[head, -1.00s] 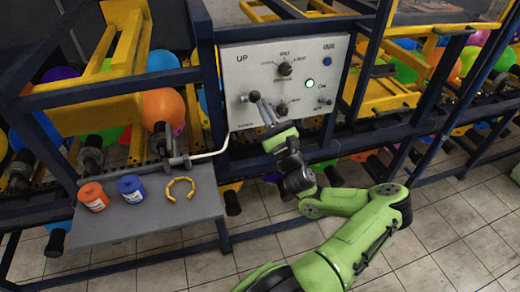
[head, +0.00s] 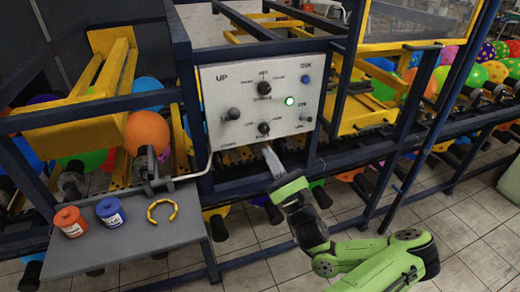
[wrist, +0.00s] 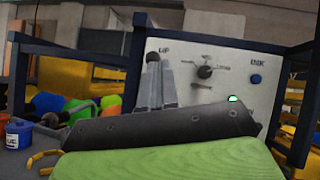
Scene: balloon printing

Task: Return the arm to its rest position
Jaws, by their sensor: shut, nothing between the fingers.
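My green arm (head: 378,264) reaches in from the lower right in the head view. My gripper (head: 268,152) points up at the lower edge of the control panel, its thin grey fingers together and empty. In the wrist view my gripper (wrist: 155,84) shows its fingers side by side in front of the panel's left part. The panel (head: 222,82) carries several black knobs, a blue button (head: 306,79) and a lit green light (head: 290,101). The fingers appear clear of the knobs, though the exact gap to the panel cannot be told.
A grey shelf (head: 150,236) at the left holds a red jar (head: 70,222), a blue jar (head: 110,212) and an open yellow ring (head: 162,211). Dark blue frame bars (head: 385,150) and balloons surround the panel. Tiled floor (head: 465,243) is free at the right.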

